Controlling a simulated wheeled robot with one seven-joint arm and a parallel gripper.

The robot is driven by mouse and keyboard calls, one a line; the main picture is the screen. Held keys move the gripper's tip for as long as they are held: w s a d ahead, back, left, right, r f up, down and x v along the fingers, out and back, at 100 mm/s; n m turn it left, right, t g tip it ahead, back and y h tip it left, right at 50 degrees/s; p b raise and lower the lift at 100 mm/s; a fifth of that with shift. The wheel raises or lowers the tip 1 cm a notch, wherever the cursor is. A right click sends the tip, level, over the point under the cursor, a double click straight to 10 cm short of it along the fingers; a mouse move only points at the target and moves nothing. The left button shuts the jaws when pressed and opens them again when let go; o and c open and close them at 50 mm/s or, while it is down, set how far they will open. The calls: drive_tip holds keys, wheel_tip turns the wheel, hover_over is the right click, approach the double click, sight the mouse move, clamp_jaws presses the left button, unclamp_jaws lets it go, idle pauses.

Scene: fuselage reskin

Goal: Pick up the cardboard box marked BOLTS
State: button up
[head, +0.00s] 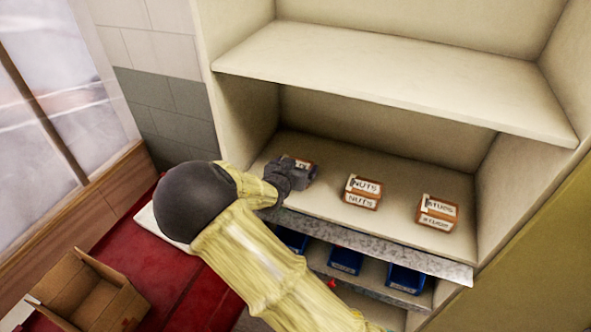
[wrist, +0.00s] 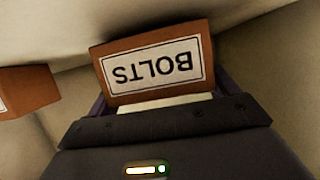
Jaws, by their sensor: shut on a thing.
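The cardboard box marked BOLTS (wrist: 152,66) fills the middle of the wrist view, its label upside down there. My gripper (wrist: 155,105) is shut on it, with a finger at each side of the box. In the head view, my gripper (head: 287,180) is at the left end of the middle shelf (head: 330,160). The box (head: 303,163) is partly hidden behind it, and only its top and part of its label show. I cannot tell whether the box touches the shelf.
A NUTS box (head: 361,192) and a STUDS box (head: 437,213) stand to the right on the same shelf. Another shelf (head: 390,85) is above. Blue bins (head: 345,261) sit below. An open cardboard carton (head: 90,292) is on the red surface (head: 165,275) at lower left.

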wheel_tip(320, 180, up, 10)
drive_tip(key=shift+f+b, duration=0.25)
drive_tip(key=shift+b, duration=0.05)
